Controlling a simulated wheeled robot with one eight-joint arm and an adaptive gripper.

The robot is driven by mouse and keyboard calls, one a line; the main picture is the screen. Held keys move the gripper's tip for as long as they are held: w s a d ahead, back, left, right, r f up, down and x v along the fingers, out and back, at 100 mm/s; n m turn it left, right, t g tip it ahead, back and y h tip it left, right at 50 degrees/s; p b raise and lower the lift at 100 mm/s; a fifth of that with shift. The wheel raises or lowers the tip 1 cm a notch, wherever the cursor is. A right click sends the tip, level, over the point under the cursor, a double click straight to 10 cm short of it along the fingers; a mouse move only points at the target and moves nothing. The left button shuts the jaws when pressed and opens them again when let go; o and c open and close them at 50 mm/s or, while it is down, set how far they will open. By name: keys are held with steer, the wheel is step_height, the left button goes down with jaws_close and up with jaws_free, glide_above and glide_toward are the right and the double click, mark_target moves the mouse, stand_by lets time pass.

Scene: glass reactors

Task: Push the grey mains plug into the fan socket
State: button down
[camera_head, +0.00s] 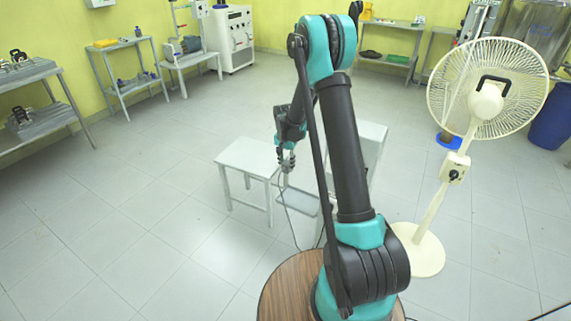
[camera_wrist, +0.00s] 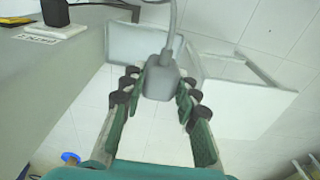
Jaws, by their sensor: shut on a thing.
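In the wrist view, my gripper (camera_wrist: 160,78) is shut on the grey mains plug (camera_wrist: 158,86), with its green pads on both sides of it. A grey cable (camera_wrist: 172,22) runs from the plug to the top of the picture. In the head view, my gripper (camera_head: 286,163) hangs beside a white stool, and the plug is too small to make out. A thin cable (camera_head: 287,205) droops below it. The cream stand fan (camera_head: 488,100) stands at the right. I cannot clearly identify the fan socket in either view.
A grey surface (camera_wrist: 50,70) lies left of my gripper in the wrist view, with a black box (camera_wrist: 56,12) and a small label on it. The white stool (camera_head: 247,157) stands near the arm. Benches line the walls. The floor at left is clear.

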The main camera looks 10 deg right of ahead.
steer(key=s+d+r+t+h, duration=0.2)
steer(key=s+d+t+h, duration=0.1)
steer(key=s, duration=0.3)
steer(key=shift+s+r+t, duration=0.15)
steer(key=shift+r+t, duration=0.1)
steer(key=shift+t, duration=0.25)
steer(key=shift+d, duration=0.15)
